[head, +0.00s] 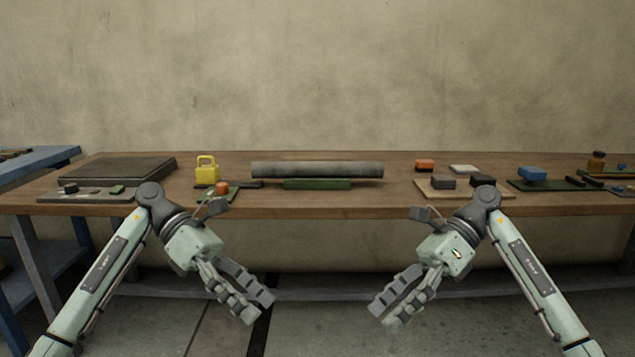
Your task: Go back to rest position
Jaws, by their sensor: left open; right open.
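My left gripper (258,305) is open and empty, hanging in front of the table's front edge and below its top. My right gripper (384,312) is also open and empty, at about the same height, with its fingers pointing inward and down. Both are apart from the table and touch nothing. A long grey roll (317,170) lies crosswise near the middle of the wooden table (330,205), above a green block (317,184). Whether the roll rests on the block I cannot tell.
A yellow padlock-shaped object (207,170) and a dark flat slab (122,168) stand at the left. A blue bench (35,160) stands at far left. Floor space below the grippers is clear.

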